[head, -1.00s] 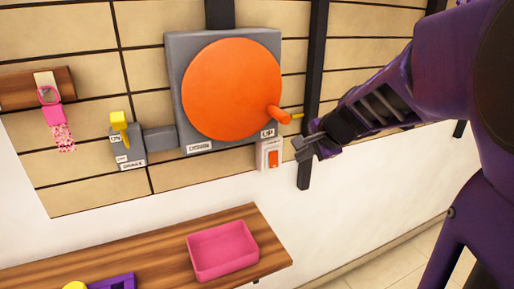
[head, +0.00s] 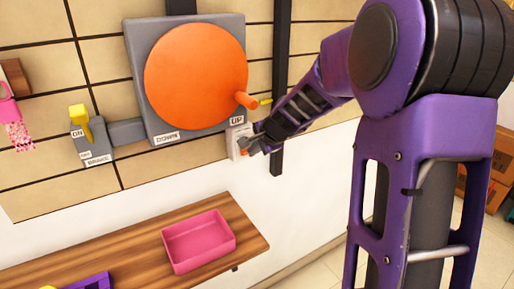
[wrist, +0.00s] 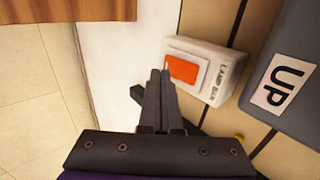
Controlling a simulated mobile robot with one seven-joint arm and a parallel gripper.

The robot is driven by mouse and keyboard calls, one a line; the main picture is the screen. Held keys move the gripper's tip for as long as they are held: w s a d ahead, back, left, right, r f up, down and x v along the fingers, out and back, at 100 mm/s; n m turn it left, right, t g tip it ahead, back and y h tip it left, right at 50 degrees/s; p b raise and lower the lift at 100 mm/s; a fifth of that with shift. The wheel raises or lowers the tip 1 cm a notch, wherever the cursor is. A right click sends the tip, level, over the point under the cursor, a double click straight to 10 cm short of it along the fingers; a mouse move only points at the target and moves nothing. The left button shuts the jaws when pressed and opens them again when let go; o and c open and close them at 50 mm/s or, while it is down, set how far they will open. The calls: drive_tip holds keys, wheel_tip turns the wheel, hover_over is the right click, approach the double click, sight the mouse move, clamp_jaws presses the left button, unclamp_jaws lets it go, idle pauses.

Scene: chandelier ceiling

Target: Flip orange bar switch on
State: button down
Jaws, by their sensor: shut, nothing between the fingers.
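The orange bar switch (wrist: 182,68) is an orange rocker in a white wall box (wrist: 214,60) labelled "LAMP BAR" in the wrist view. In the head view the white box (head: 233,143) sits below the "UP" label, and my gripper hides much of it, including most of the rocker. My gripper (head: 247,147) is shut and empty, right in front of the box. In the wrist view the closed fingertips (wrist: 160,73) are at the rocker's near-left end. I cannot tell whether they touch it.
A big orange disc (head: 196,82) with an orange handle (head: 246,101) is on a grey panel just above. A yellow lever switch (head: 82,118) is to the left. A dark post (head: 277,157) is close right of the switch. A wooden shelf (head: 130,250) below holds a pink tray (head: 231,241).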

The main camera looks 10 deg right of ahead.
drive_tip(key=shift+w+a+f, duration=0.1)
drive_tip(key=shift+w+a, duration=0.15)
drive_tip(key=shift+w, duration=0.55)
drive_tip(key=shift+w+f, duration=0.1)
drive_tip(key=shift+f, duration=0.05)
drive_tip(key=shift+a+r+p, duration=0.1)
drive_tip(key=shift+r+p, duration=0.55)
drive_tip(key=shift+r, duration=0.25)
